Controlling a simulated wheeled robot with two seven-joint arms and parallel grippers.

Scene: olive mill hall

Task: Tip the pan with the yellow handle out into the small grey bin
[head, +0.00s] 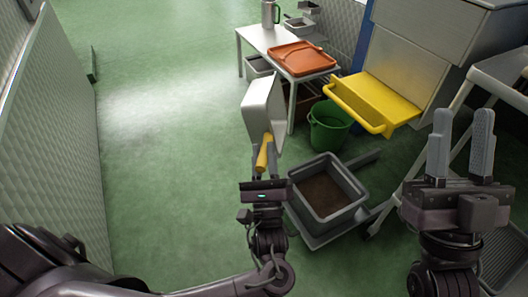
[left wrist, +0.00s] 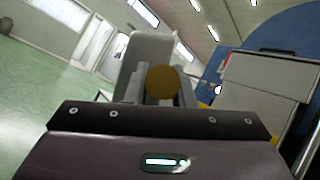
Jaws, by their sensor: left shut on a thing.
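The pale grey pan (head: 258,96) is held up ahead of my left gripper, turned steeply on its side. Its yellow handle (head: 265,153) points down between the fingers of my left gripper (head: 264,158), which is shut on it. The left wrist view shows the handle's round end (left wrist: 163,82) and the pan (left wrist: 158,48) behind it. I cannot tell what is in the pan. A grey bin (head: 294,200) stands low to the right of the gripper, with a brown layer inside. The pan is up and left of this bin, apart from it. My right gripper (head: 460,135) is open and empty.
A green bucket (head: 328,130) stands behind the grey bin. A yellow tray (head: 375,100) juts from a machine at the right. A white table (head: 262,38) holds an orange tray (head: 301,57) and a metal jug (head: 270,13). The green floor (head: 165,150) at left is clear.

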